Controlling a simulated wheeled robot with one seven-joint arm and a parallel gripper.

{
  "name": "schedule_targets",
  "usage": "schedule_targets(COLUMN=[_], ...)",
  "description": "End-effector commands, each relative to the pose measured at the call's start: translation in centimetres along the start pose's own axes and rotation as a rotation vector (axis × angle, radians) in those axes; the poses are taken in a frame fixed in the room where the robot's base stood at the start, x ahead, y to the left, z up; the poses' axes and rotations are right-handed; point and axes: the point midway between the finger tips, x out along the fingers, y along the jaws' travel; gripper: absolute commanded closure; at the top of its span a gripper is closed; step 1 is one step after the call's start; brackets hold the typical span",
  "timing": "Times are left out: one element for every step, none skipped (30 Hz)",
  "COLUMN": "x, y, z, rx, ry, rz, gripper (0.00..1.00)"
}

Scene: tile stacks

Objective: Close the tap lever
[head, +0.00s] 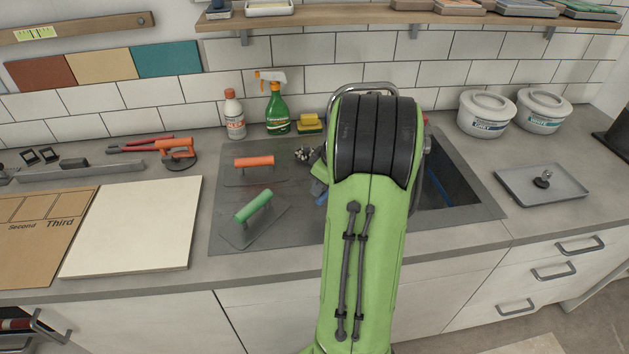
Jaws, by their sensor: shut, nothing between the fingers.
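The chrome tap (362,86) shows only as a curved pipe above and behind my green arm, at the back of the sink. The sink basin (455,185) is partly visible to the right of my arm. A small red spot shows at the arm's right edge; I cannot tell whether it belongs to the tap. The tap lever cannot be made out, and its position is hidden.
Left of the sink are an orange-handled trowel (254,162) and a green-handled trowel (254,207). A green spray bottle (277,108) and a white bottle (234,114) stand behind. White tubs (487,113) and a grey tray (541,184) are at right.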

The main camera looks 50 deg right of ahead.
Motion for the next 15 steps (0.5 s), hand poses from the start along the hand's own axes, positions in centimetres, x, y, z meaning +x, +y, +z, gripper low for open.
schedule_targets(x=[-0.1,-0.2,-0.3,-0.4,-0.5,-0.6,-0.6,-0.7,-0.8,-0.9,-0.9,-1.0,-1.1,-1.1,-1.2], y=[0.0,0.0,0.0,0.0,0.0,0.0,-0.1,0.0,0.0,0.1,0.1,0.1,0.1,0.2,0.2], z=[0.4,0.6,0.8,1.1,1.2,1.5,1.6,1.8,2.1,2.3,2.5,2.7,2.8,3.0,3.2], rx=[-0.038,-0.065,-0.1,-0.127,-0.154,-0.19,-0.217,-0.243,-0.278,-0.303,-0.329,-0.362,-0.385,-0.409,-0.438], ry=[-0.002,-0.001,-0.001,-0.002,-0.001,-0.002,-0.002,-0.002,-0.001,-0.002,-0.001,-0.002,-0.001,-0.001,-0.002], rz=[-0.016,-0.026,-0.038,-0.048,-0.057,-0.071,-0.082,-0.091,-0.103,-0.112,-0.122,-0.135,-0.143,-0.151,-0.163], gripper=[1.0,1.0,1.0,1.0,1.0,1.0,1.0,1.0,1.0,1.0,1.0,1.0,1.0,1.0,1.0])
